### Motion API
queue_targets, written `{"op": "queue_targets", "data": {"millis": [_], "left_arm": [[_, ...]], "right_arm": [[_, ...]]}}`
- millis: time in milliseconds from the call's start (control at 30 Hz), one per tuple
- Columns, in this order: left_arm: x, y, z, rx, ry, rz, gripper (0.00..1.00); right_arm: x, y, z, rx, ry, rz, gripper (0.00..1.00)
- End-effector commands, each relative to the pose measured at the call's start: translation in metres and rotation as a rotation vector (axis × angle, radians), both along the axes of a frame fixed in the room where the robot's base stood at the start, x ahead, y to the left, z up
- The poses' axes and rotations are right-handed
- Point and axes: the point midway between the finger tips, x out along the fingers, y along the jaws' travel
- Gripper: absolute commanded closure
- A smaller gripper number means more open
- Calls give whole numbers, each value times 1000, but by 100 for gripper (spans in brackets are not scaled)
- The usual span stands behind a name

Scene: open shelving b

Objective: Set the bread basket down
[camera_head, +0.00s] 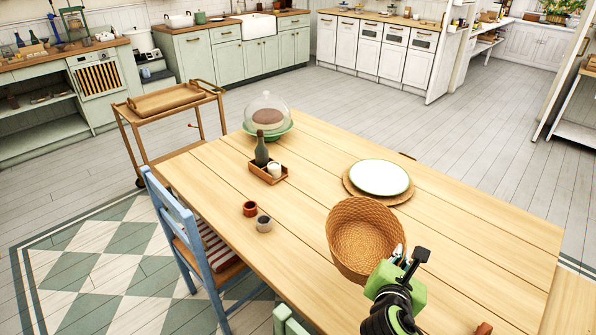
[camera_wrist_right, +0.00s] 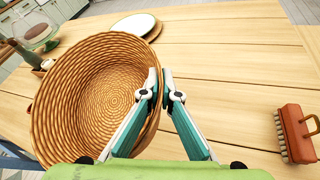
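The bread basket (camera_head: 352,228) is a round, woven tan basket at the near right part of the wooden table (camera_head: 470,245). It is empty, and its open top faces up, somewhat tilted. My right gripper (camera_head: 403,257) is at its near right rim. In the right wrist view, the basket (camera_wrist_right: 85,85) fills the left side. The fingers of the right gripper (camera_wrist_right: 162,88) pinch its rim, one inside the wall and one outside. I cannot tell whether the basket's underside touches the table. My left gripper is not in view.
A white plate (camera_head: 380,177) on a woven mat lies just behind the basket. Two small cups (camera_head: 264,223), a bottle tray (camera_head: 268,173) and a domed cake stand (camera_head: 267,120) stand further left. A brush (camera_wrist_right: 297,133) lies to the right.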

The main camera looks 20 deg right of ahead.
Motion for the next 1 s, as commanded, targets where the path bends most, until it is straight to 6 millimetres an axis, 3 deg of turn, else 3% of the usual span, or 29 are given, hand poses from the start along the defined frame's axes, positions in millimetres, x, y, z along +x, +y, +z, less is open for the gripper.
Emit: {"op": "queue_targets", "data": {"millis": [100,333,733,1000], "left_arm": [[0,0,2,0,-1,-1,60],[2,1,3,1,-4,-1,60],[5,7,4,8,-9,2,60],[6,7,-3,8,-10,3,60]], "right_arm": [[3,-16,3,-3,-1,24,100],[13,-19,-1,1,-2,33,100],[100,-18,-41,2,0,31,100],[132,-18,-84,1,1,31,100]]}}
